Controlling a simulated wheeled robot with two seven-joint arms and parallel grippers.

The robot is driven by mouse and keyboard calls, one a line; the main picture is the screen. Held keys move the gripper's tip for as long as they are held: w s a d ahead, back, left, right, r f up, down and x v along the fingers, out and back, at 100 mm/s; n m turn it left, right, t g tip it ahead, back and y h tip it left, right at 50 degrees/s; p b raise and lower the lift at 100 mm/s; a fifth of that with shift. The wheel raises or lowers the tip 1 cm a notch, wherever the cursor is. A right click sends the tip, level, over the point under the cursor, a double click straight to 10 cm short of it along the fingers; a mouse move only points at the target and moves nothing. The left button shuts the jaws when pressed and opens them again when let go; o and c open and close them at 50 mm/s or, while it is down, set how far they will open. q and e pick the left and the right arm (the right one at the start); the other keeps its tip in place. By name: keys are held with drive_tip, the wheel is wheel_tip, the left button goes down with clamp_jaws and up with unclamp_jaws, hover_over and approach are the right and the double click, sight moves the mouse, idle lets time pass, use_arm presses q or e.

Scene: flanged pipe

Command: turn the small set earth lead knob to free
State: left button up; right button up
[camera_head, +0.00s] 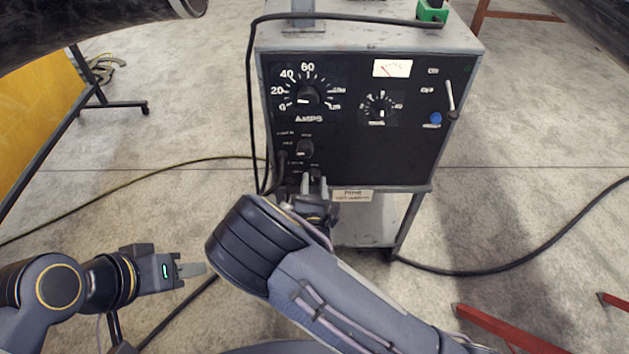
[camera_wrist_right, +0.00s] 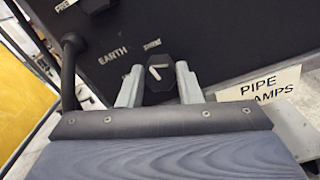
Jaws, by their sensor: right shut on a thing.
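The earth lead knob (camera_wrist_right: 158,83) is a small dark knob with a white pointer mark, low on the black front panel of the small welding set (camera_head: 362,150). The right wrist view shows the word EARTH to its left and another small label above it, too blurred to read. My right gripper (camera_head: 311,181) is at the lower left of the panel, its pale fingers on either side of the knob and shut on it; it also shows in the right wrist view (camera_wrist_right: 158,88). My left gripper (camera_head: 192,270) is empty at lower left, away from the set; its finger gap cannot be made out.
A black cable plug (camera_wrist_right: 70,75) sits in the panel left of the knob. Above are another dark knob (camera_head: 305,148), the amps dial (camera_head: 308,96) and a smaller dial (camera_head: 381,107). Cables cross the concrete floor.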

drive_tip(key=n+p, duration=0.2)
drive_tip(key=n, duration=0.1)
drive_tip(key=shift+a+r+n+p, duration=0.1)
drive_tip(key=shift+r+n+p, duration=0.05)
drive_tip(key=shift+n+p, duration=0.15)
drive_tip(key=n+p, duration=0.2)
drive_tip(key=n, duration=0.2)
drive_tip(key=shift+a+n+p, duration=0.15)
drive_tip(key=shift+n+p, duration=0.15)
drive_tip(key=shift+p, duration=0.05)
drive_tip(key=n+p, duration=0.2)
drive_tip(key=n, duration=0.2)
drive_tip(key=shift+a, duration=0.1)
drive_tip(key=shift+f+n+p, duration=0.15)
drive_tip(key=shift+n+p, duration=0.1)
drive_tip(key=shift+n, duration=0.6)
drive_tip(key=shift+f+n+p, duration=0.15)
drive_tip(key=shift+n+p, duration=0.05)
drive_tip(key=shift+n, duration=0.65)
drive_tip(key=o, duration=1)
drive_tip(key=shift+c, duration=0.2)
